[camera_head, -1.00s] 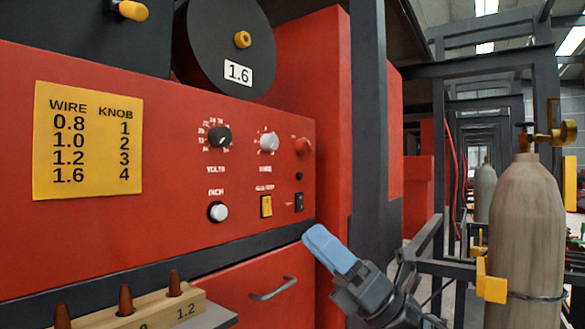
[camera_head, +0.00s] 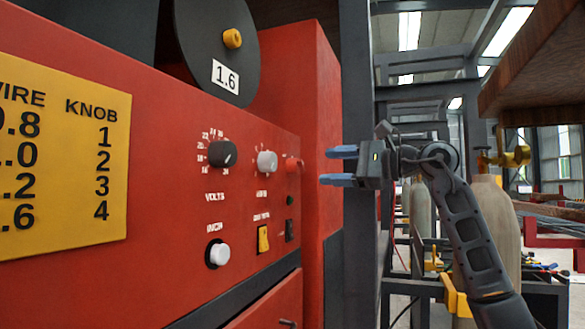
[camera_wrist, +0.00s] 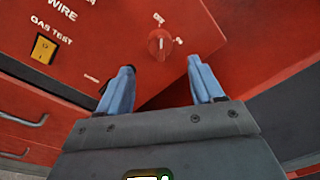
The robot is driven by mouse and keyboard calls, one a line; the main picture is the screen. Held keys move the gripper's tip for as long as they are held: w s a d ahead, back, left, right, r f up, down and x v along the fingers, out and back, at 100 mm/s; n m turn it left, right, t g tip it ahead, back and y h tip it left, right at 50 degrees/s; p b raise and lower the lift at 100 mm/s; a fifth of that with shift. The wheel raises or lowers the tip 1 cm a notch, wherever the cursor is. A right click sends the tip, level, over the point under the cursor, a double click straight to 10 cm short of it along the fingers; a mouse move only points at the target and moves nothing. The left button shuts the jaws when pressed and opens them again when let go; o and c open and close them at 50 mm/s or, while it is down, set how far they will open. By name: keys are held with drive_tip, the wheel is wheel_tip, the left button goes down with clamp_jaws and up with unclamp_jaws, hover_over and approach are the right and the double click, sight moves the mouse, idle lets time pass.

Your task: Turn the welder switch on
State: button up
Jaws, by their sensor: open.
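The red rotary switch (camera_head: 292,164) is on the right end of the red welder panel (camera_head: 160,190). In the wrist view the red switch (camera_wrist: 158,43) has small white labels above and to its right; its exact setting is hard to read. My gripper (camera_head: 328,166) is open and empty, to the right of the switch at about its height, fingers pointing left toward the panel. In the wrist view the two blue fingers (camera_wrist: 161,64) are spread, with the switch beyond their tips and between them, apart from both.
The panel also has a black volts knob (camera_head: 223,154), a grey knob (camera_head: 267,162), a white button (camera_head: 218,254), a yellow gas test switch (camera_head: 263,240) and a black switch (camera_head: 289,230). A dark post (camera_head: 356,240) stands behind my gripper; gas cylinders (camera_head: 495,210) stand right.

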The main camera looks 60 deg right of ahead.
sight(296, 166)
drive_tip(key=w+p, duration=0.1)
drive_tip(key=w, duration=0.6)
drive_tip(key=shift+w+p, duration=0.35)
drive_tip(key=shift+p, duration=0.05)
drive_tip(key=shift+d, duration=0.1)
drive_tip(key=c, duration=1.1)
